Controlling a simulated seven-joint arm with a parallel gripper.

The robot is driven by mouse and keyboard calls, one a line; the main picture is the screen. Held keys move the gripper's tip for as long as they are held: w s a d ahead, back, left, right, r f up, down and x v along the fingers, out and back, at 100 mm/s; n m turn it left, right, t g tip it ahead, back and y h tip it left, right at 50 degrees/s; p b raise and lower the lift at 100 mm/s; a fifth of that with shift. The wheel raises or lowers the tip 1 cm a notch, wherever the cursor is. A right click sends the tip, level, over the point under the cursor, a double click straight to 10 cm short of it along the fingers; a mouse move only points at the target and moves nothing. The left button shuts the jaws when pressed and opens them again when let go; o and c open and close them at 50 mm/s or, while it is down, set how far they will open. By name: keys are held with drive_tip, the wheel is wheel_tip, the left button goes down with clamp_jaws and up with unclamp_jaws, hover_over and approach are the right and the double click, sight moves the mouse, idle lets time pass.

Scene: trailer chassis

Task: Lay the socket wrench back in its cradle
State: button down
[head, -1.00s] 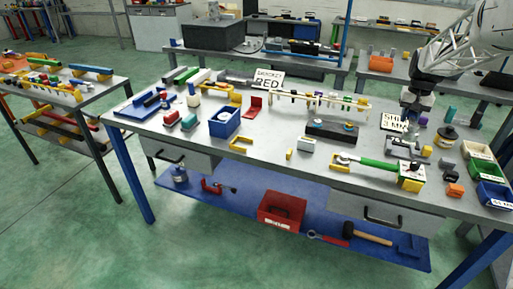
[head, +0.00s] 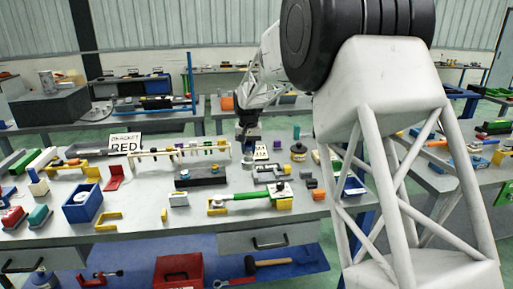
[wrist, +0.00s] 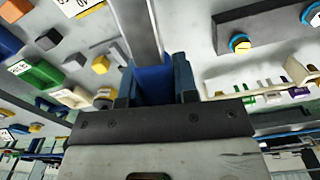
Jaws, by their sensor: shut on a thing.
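A green-handled tool (head: 250,194) with a metal head lies across yellow supports (head: 284,202) on the bench. It appears to be the socket wrench in its cradle, but it is small in the picture. My gripper (head: 247,148) is over the bench, behind and above this tool, near a white sign. In the wrist view my gripper (wrist: 156,75) is shut on a blue piece (wrist: 154,86). A grey bar shows beyond it; I cannot tell whether the two are joined, or what the held thing is.
A dark block (head: 200,176) and a rack (head: 180,152) stand left of my gripper. A blue bin (head: 82,204) is further left. A grey clamp-like part (head: 270,173) and a dark-lidded jar (head: 298,152) are at right.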

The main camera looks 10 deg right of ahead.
drive_tip(key=s+a+f+m, duration=0.15)
drive_tip(key=a+m, duration=0.25)
drive_tip(key=a, duration=0.7)
drive_tip(key=s+a+f+m, duration=0.15)
drive_tip(key=a+m, duration=0.25)
drive_tip(key=a, duration=0.8)
drive_tip(key=m, duration=0.8)
hover_over(136, 220)
wheel_tip(136, 220, down, 3)
drive_tip(key=shift+s+r, duration=0.1)
drive_tip(key=shift+r, duration=0.05)
drive_tip(key=shift+d+f, duration=0.1)
drive_tip(key=shift+f, duration=5.05)
drive_tip(key=shift+c, duration=1.6)
unclamp_jaws()
drive_tip(key=shift+f, duration=0.1)
